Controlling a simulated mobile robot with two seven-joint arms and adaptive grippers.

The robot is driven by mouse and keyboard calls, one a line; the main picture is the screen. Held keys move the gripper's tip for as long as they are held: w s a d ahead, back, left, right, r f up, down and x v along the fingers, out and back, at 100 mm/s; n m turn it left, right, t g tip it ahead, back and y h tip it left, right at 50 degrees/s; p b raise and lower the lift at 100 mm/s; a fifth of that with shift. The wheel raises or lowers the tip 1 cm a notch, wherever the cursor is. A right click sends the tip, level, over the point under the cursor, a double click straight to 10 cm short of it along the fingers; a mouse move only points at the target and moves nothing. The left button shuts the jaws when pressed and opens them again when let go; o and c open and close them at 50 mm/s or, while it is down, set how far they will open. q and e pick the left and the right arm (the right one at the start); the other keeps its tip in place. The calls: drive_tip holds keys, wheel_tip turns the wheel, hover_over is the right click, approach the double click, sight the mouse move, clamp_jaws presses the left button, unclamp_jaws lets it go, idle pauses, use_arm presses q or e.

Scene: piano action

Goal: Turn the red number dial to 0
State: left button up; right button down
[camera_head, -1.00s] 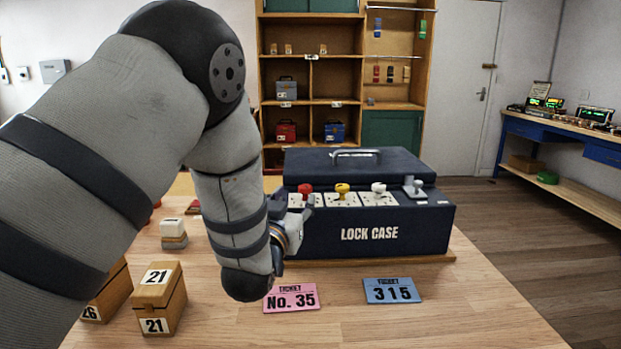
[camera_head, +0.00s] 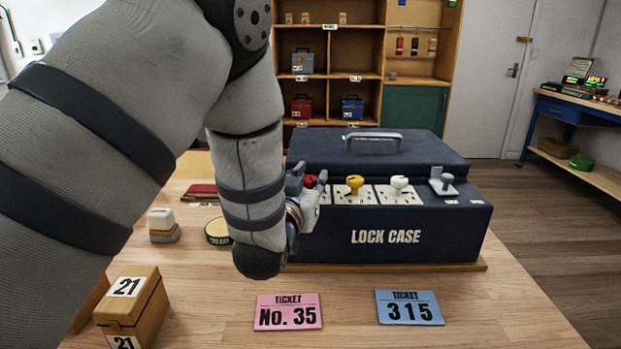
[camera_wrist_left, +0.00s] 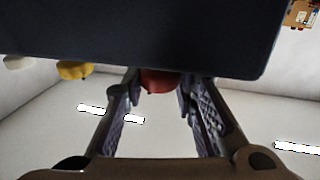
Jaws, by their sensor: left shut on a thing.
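The navy lock case (camera_head: 400,238) stands on the table with a row of dials on its sloped front. The red number dial (camera_head: 310,181) is at the left end and mostly covered by my left gripper (camera_head: 317,186). In the left wrist view the red dial (camera_wrist_left: 158,80) sits between the two fingers of the left gripper (camera_wrist_left: 160,92), which are closed on it. The yellow dial (camera_head: 355,184) and white dial (camera_head: 399,183) are to its right. The red dial's numbers and pointer direction cannot be read. My right gripper is not seen.
A grey lever (camera_head: 446,178) is at the case's right end.

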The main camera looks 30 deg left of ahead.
use_arm(q)
clamp_jaws()
drive_tip(key=shift+h, duration=0.3)
